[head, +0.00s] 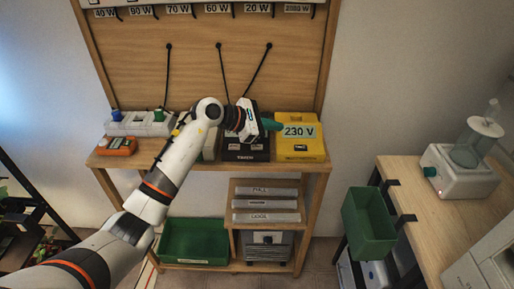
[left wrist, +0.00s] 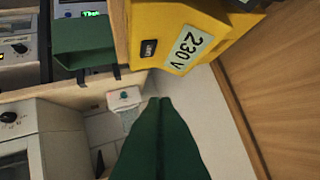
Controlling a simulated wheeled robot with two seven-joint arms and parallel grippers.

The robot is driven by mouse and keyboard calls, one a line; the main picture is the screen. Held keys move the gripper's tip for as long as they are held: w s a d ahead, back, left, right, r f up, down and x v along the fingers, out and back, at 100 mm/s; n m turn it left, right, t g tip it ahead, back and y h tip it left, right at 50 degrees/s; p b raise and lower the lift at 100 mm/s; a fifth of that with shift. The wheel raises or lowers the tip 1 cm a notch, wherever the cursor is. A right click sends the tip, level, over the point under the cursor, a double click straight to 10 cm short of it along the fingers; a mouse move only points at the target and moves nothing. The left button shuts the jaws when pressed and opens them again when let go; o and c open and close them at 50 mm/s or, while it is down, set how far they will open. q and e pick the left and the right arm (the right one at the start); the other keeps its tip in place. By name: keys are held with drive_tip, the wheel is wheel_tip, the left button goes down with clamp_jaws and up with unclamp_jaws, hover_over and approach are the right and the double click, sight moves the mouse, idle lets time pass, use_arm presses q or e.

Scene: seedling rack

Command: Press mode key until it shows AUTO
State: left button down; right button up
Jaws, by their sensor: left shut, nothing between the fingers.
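No mode key and no AUTO reading can be made out in either view. My left gripper (head: 277,125) is shut and empty, in front of the yellow box (head: 299,151) marked 230 V on the wooden bench. In the left wrist view its green fingers (left wrist: 160,103) are together, and the yellow box (left wrist: 185,35) lies beyond them, apart from the tips. A small lit green display (left wrist: 91,14) shows at the top left there, too small to read. A black device (head: 245,150) stands left of the yellow box, partly behind my gripper. My right gripper is in neither view.
An orange device (head: 116,146) and a grey strip (head: 140,123) with coloured plugs stand at the bench's left. Black cables hang on the wooden back panel (head: 190,70). Below are a green bin (head: 194,241) and drawers. At right, a green box (head: 369,222) hangs by a side table (head: 408,180).

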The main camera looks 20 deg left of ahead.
sight(253, 149)
use_arm(q)
drive_tip(key=w+a+r+m+y, duration=0.1)
drive_tip(key=a+r+m+y, duration=0.1)
drive_tip(key=a+y, duration=0.2)
drive_tip(key=shift+w+a+g, duration=0.15)
drive_tip(key=shift+a+g, duration=0.25)
drive_tip(key=shift+a, duration=0.7)
drive_tip(key=shift+f, duration=0.1)
drive_tip(key=shift+f+b, duration=2.75)
drive_tip(key=shift+f, duration=1.65)
drive_tip(key=shift+r, duration=0.1)
drive_tip(key=shift+f+b, duration=0.4)
drive_tip(key=shift+f, duration=0.05)
